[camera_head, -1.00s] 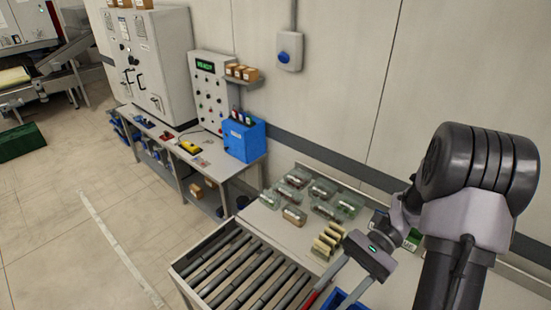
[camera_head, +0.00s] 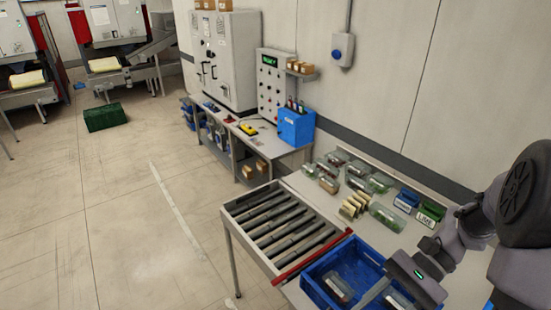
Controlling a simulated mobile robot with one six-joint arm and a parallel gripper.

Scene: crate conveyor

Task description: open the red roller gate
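The red roller gate (camera_head: 312,258) is a red bar lying across the near right end of the roller conveyor (camera_head: 228,208). It lies between the rollers and a blue crate. My gripper (camera_head: 384,298) is at the bottom, right of the gate and over the blue crate, apart from the bar. Its fingers point down and left; one shows clearly and the other is mostly cut off by the frame's lower edge. The fingers look spread, with nothing seen between them.
The blue crate (camera_head: 352,250) stands right beside the gate, with clear-packed items inside. Several clear packs (camera_head: 355,184), a row of tan blocks (camera_head: 354,206), and blue and green labelled holders (camera_head: 431,213) stand behind. A workbench (camera_head: 262,148) stands along the wall.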

